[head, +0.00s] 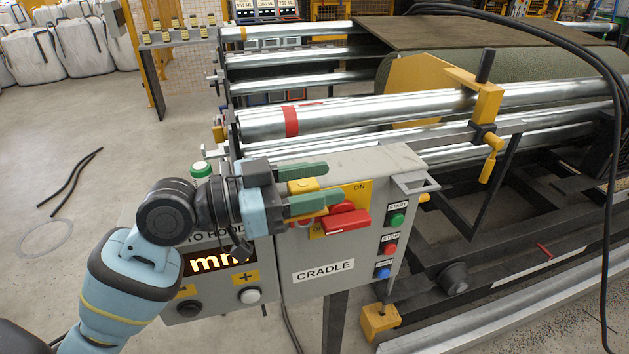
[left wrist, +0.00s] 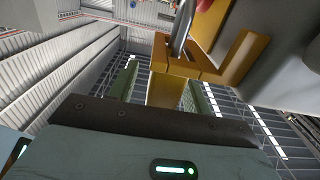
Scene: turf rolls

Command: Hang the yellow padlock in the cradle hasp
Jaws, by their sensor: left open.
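The yellow padlock (head: 302,186) shows partly between the green fingers of my left gripper (head: 308,188), in front of the CRADLE box. In the left wrist view its yellow body (left wrist: 165,92) lies between the two fingers (left wrist: 162,88). The gripper is open around it. A grey metal shackle (left wrist: 183,28) rises at a yellow bracket (left wrist: 238,58), which looks like the hasp. I cannot tell whether the shackle passes fully through it. The red switch handle (head: 346,219) sits just right of the fingers on a yellow ON plate (head: 357,192). My right gripper is not in view.
The grey CRADLE box (head: 350,268) has START, STOP and blue buttons on its right side. A display box (head: 215,262) stands to its left. Steel rollers (head: 340,116) and a turf roll (head: 450,72) lie behind. The floor at left is mostly clear.

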